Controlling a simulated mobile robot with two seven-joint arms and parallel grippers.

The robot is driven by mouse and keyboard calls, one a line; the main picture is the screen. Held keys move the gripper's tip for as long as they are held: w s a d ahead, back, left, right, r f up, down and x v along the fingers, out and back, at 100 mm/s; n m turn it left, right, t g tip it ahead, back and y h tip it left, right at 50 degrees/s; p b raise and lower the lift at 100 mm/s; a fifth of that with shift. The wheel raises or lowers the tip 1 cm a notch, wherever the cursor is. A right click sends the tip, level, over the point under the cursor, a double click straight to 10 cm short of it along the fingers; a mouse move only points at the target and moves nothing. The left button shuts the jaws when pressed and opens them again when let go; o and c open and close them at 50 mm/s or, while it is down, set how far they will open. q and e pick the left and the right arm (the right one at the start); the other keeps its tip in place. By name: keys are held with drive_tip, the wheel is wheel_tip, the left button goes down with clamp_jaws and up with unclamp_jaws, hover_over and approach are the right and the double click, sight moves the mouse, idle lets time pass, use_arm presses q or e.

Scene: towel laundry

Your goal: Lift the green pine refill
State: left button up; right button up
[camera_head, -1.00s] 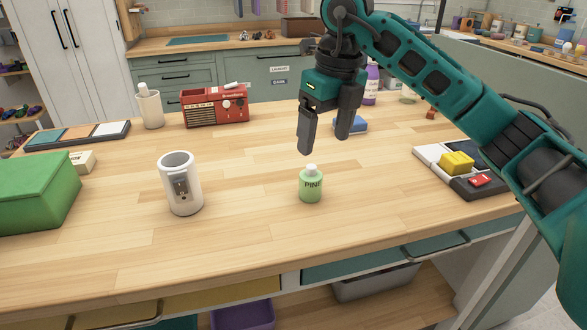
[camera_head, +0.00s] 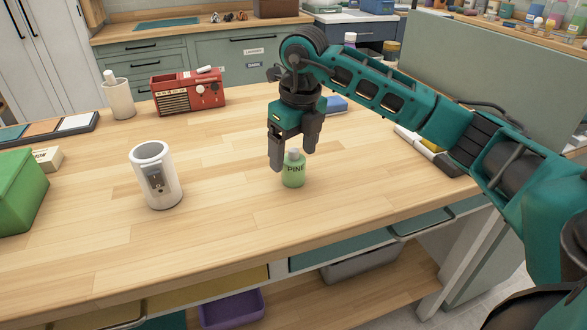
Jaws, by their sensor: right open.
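The green pine refill (camera_head: 293,173), a small pale green bottle with a whitish cap and the label "PINE", stands upright on the wooden worktop (camera_head: 230,220). My right gripper (camera_head: 294,160) points down right at the bottle, with its open fingers on either side of the cap and upper body in the picture. I cannot tell whether either finger touches it. My left gripper is not in view.
A white cylindrical dispenser (camera_head: 156,176) stands left of the bottle. A red radio (camera_head: 187,93), a white cup (camera_head: 119,100) and a blue block (camera_head: 336,104) are further back. A green box (camera_head: 18,192) sits at the far left. The worktop before the bottle is clear.

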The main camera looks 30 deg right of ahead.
drive_tip(key=shift+w+f, duration=0.2)
drive_tip(key=shift+f, duration=1)
drive_tip(key=c, duration=1.1)
drive_tip(key=shift+r, duration=0.15)
